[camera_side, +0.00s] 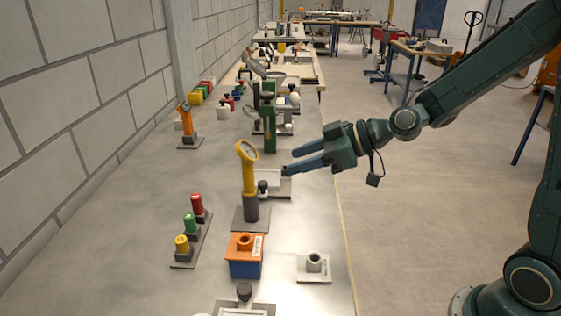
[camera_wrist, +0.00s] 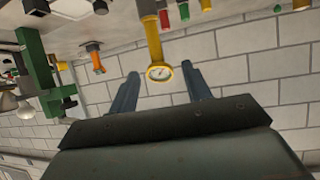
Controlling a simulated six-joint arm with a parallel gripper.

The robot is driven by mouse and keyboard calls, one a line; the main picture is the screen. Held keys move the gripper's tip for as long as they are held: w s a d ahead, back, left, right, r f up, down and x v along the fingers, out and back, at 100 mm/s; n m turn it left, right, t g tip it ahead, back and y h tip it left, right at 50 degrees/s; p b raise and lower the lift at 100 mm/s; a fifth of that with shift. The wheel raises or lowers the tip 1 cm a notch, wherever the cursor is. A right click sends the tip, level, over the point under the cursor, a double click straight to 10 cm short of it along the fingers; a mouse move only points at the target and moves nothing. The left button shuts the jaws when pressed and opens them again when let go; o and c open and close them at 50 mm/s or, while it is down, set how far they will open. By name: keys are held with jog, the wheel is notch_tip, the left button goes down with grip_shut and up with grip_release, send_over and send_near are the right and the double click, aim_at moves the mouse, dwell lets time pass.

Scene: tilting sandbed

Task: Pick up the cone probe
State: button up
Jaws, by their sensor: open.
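The cone probe appears to be the yellow tool with a round dial (camera_side: 248,170), standing upright in a dark grey holder (camera_side: 250,212) on a flat base. Its lower end is hidden in the holder. My gripper (camera_side: 289,161) is open and empty, to the right of the dial, with its fingers pointing left towards it. In the wrist view, which is upside down, the dial (camera_wrist: 160,73) shows between the two fingers. I see no contact; the side view shows a gap between the fingertips and the tool.
A green stand (camera_side: 269,125) rises just behind my fingers. A blue box with an orange lid (camera_side: 245,257) and a small grey socket block (camera_side: 314,268) stand in front. Red, green and yellow knobs (camera_side: 190,225) sit to the left. An orange tool (camera_side: 185,115) stands near the wall.

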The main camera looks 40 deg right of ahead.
aim_at(249, 182)
jog(key=shift+w+d+f+t, duration=0.15)
jog(key=shift+w+t, duration=0.1)
jog(key=shift+w, duration=0.15)
jog(key=shift+w+d+f+t, duration=0.1)
jog(key=shift+w+t, duration=0.15)
jog(key=shift+w, duration=0.15)
jog(key=x, duration=0.8)
jog(key=shift+w+a, duration=0.15)
jog(key=shift+a, duration=0.1)
jog(key=shift+a+x, duration=0.2)
jog(key=shift+x, duration=2.4)
jog(key=shift+f, duration=0.1)
jog(key=shift+c, duration=0.4)
jog(key=c, duration=0.8)
